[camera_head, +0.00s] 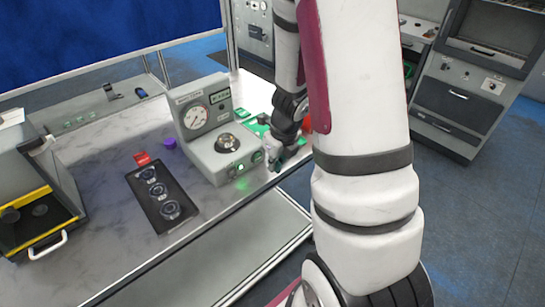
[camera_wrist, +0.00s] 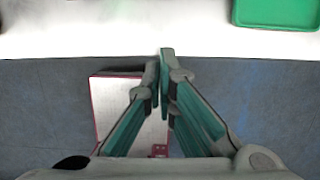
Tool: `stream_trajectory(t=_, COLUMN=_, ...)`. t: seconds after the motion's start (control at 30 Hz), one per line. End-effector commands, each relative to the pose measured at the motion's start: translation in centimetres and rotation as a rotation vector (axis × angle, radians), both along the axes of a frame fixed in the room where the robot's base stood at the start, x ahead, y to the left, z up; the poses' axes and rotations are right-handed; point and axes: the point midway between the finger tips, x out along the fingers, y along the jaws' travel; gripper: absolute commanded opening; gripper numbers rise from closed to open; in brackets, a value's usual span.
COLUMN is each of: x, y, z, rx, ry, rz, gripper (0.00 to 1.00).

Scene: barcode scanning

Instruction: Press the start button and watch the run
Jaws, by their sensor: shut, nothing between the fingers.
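A grey bench device (camera_head: 208,150) with a round dial (camera_head: 195,116) and a small green display (camera_head: 220,97) stands near the table's front edge. A dark round knob (camera_head: 227,143) sits on its sloped top. A lit green button (camera_head: 241,167) is on its front face, with another greenish button (camera_head: 257,156) to the right of it. My gripper (camera_head: 275,163) is just right of these buttons, at the table edge; I cannot tell whether it touches the device. In the wrist view my gripper (camera_wrist: 160,68) is shut and empty, its tips near the white table edge.
A black panel with round dials (camera_head: 162,195), a red block (camera_head: 142,158) and a purple cap (camera_head: 169,143) lie left of the device. A yellow-edged box (camera_head: 40,185) stands far left. A green tray (camera_wrist: 278,12) and a red-edged box (camera_wrist: 125,110) show in the wrist view.

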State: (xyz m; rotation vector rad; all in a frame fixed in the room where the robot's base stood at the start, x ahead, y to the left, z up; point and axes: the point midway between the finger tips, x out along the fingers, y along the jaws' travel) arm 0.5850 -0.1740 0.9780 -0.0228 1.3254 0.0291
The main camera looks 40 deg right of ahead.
Motion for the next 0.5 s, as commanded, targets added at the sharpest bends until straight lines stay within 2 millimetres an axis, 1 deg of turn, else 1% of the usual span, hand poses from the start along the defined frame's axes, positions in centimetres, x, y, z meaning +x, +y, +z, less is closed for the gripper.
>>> stream_trajectory(t=0.03, x=0.2, y=0.0, z=-0.8, rx=0.002, ry=0.001, rz=-0.004, gripper=0.0)
stream_trajectory(t=0.17, x=0.5, y=0.0, z=-2.0, rx=0.003, ry=0.002, rz=-0.003, gripper=0.0)
stream_trajectory(t=0.23, x=1.2, y=0.1, z=-1.7, rx=0.0, ry=0.0, rz=0.003, gripper=0.0)
stream_trajectory(t=0.5, x=3.7, y=0.2, z=-1.6, rx=-0.001, ry=0.0, rz=0.003, gripper=0.0)
